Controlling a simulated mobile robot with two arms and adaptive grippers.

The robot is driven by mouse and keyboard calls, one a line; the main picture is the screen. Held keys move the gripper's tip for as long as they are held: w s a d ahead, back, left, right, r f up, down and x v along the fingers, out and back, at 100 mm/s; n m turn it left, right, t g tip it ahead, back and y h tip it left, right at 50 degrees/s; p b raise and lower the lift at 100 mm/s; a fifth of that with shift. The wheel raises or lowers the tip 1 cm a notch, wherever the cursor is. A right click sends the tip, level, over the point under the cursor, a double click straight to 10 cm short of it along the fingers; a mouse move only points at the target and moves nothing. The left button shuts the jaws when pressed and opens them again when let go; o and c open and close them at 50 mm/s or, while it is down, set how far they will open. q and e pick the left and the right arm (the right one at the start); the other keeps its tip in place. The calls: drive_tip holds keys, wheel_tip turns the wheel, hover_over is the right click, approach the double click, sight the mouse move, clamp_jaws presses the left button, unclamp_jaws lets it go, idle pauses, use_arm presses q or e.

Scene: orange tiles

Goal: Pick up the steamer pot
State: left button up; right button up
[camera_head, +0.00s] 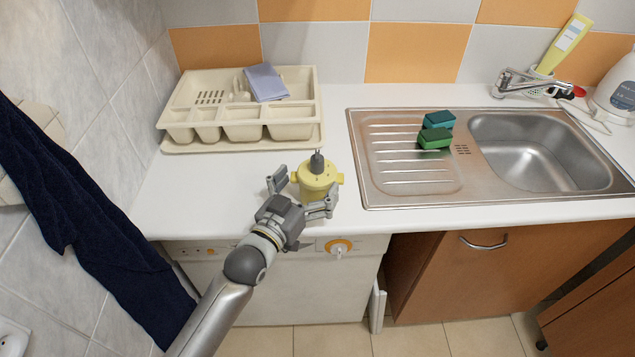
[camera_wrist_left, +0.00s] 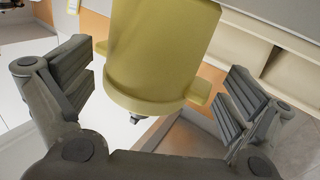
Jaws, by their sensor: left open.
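The steamer pot (camera_head: 316,179) is a small yellow pot with side handles and a dark knob on top. It stands upright on the white counter near its front edge, left of the sink. My left gripper (camera_head: 303,194) is open, with one finger on each side of the pot. In the left wrist view the yellow pot (camera_wrist_left: 160,50) fills the middle between the two open fingers (camera_wrist_left: 158,100), with gaps visible on both sides. My right gripper is not in view.
A cream cutlery tray (camera_head: 295,130) with a folded purple cloth (camera_head: 265,82) lies behind the pot. A steel sink (camera_head: 530,150) with two sponges (camera_head: 436,130) on its drainboard is to the right. A dark cloth (camera_head: 80,210) hangs at left. The counter left of the pot is clear.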

sight(309, 176)
use_arm(q)
drive_tip(key=shift+w+r, duration=0.1)
drive_tip(key=shift+r, duration=0.05)
drive_tip(key=c, duration=1.1)
wheel_tip(309, 176, up, 10)
drive_tip(key=shift+f, duration=4.05)
drive_tip(key=shift+f, duration=0.65)
drive_tip(key=shift+f, duration=0.6)
idle(0.4)
